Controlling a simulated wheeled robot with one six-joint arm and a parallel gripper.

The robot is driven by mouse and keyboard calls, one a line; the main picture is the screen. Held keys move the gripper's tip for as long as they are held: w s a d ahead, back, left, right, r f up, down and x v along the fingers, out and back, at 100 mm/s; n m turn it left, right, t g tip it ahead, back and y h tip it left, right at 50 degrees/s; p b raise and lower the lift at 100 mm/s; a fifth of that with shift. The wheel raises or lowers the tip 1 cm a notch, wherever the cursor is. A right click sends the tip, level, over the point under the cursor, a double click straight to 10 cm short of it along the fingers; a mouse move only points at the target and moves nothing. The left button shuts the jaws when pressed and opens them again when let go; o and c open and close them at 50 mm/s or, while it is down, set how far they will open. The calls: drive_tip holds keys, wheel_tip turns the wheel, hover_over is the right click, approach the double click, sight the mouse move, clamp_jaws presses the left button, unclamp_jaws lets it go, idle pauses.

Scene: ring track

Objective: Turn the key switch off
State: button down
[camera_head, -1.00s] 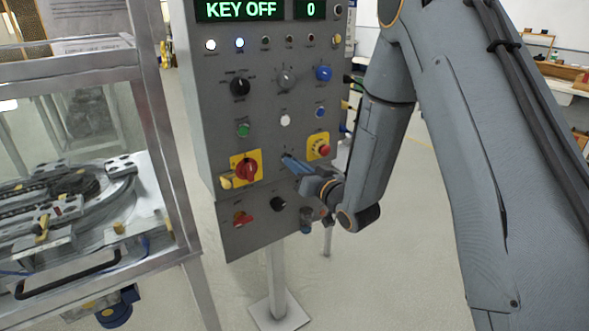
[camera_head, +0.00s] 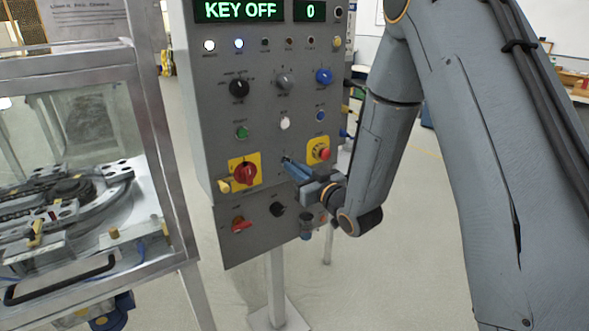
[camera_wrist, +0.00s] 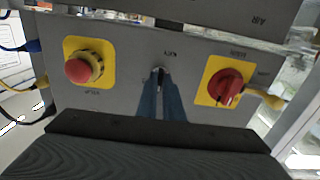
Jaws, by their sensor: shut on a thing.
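The key switch (camera_wrist: 160,70) is on the grey panel between the red emergency button and the red rotary switch, and my fingers mostly cover it in the wrist view. My gripper (camera_head: 286,162) reaches the panel with its blue fingers, which also show in the wrist view (camera_wrist: 160,82). The fingers are shut on the key at its switch, and the key's exact angle is hard to make out. The display (camera_head: 240,11) at the top of the panel reads "KEY OFF" and "0".
A red emergency button (camera_head: 320,151) on yellow is right of my gripper. A red rotary switch (camera_head: 245,173) on yellow is left of it. Below are a black knob (camera_head: 278,209) and a smaller red switch (camera_head: 241,224). A framed enclosure (camera_head: 160,150) with a ring track stands at left.

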drive_tip(key=c, duration=1.9)
unclamp_jaws()
drive_tip(key=b+v, duration=0.1)
drive_tip(key=v, duration=0.6)
drive_tip(key=shift+s+d+b, duration=0.25)
drive_tip(key=shift+s+b, duration=0.05)
